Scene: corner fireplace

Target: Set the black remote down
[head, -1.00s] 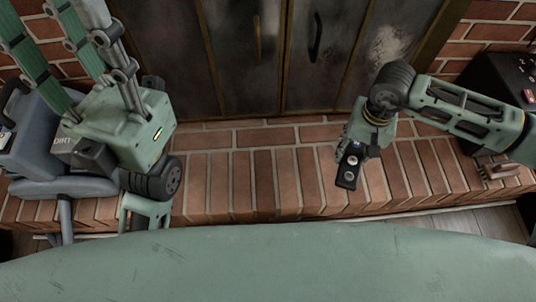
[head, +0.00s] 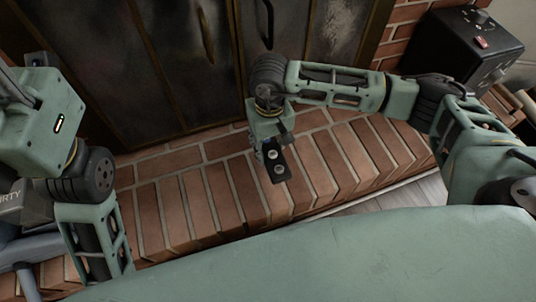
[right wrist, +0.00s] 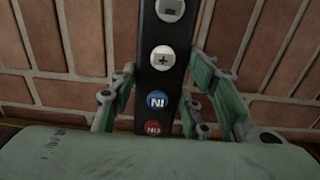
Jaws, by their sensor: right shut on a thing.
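The black remote (head: 277,168) is in my right gripper (head: 268,148), with its button end sticking out over the brick hearth. In the right wrist view the remote (right wrist: 161,85) runs upright between the two green fingers, showing pale, blue and red buttons. The fingers are shut on its sides, and the hearth bricks show behind it. I cannot tell how large the gap to the bricks is. My left arm shows at the left of the head view, but its gripper is not in the picture.
The brick hearth (head: 215,196) is bare around the remote. Dark metal fireplace doors (head: 205,60) with handles stand behind it. A black box (head: 465,50) with a small red item on top stands at the right. A grey object lies low at the left edge.

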